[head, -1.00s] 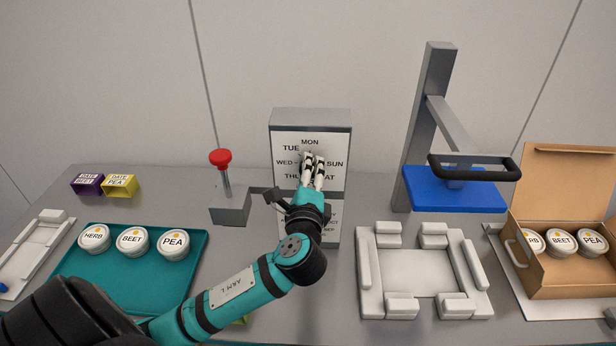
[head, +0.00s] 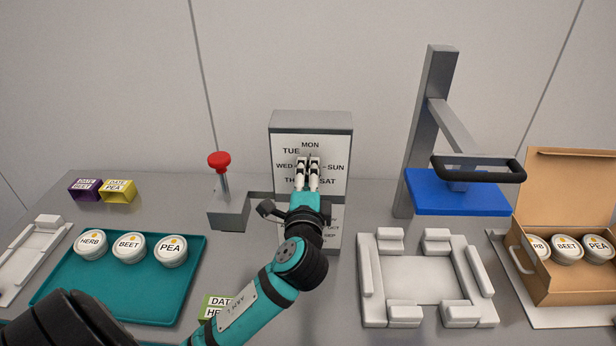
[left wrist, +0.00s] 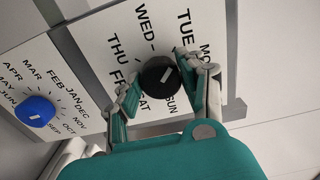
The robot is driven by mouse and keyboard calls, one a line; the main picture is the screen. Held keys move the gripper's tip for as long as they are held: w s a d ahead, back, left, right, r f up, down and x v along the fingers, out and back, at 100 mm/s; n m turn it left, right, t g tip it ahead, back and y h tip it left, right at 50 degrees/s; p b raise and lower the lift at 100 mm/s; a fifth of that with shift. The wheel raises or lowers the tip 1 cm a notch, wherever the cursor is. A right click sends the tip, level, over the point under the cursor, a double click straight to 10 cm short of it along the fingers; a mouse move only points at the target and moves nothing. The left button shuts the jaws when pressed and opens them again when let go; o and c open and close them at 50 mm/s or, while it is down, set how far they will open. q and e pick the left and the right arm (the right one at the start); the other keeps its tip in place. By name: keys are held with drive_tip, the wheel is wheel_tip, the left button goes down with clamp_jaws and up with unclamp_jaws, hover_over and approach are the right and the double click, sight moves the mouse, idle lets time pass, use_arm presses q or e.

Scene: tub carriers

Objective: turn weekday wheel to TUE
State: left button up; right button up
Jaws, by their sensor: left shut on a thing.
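The weekday wheel is a black knob (left wrist: 154,86) with a white mark, in the middle of a ring of day names on a white plate. In the left wrist view its mark points up and right, roughly between TUE and MON; I cannot tell exactly which. My left gripper (head: 307,164) is shut on this knob, with a finger on each side of it. In the head view the fingers hide the knob on the grey dial box (head: 312,121). My right gripper is not in view.
A blue month knob (left wrist: 35,110) sits below the weekday dial. A red-topped lever (head: 219,161) stands left of the box, and a press with a blue plate (head: 440,200) stands right. A teal tray (head: 118,292) with tubs and a white fixture (head: 420,270) lie in front.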

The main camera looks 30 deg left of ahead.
use_arm(q)
drive_tip(key=o, duration=1.2)
drive_tip(key=v, duration=1.2)
drive_tip(key=shift+s, duration=0.1)
drive_tip(key=shift+f, duration=0.1)
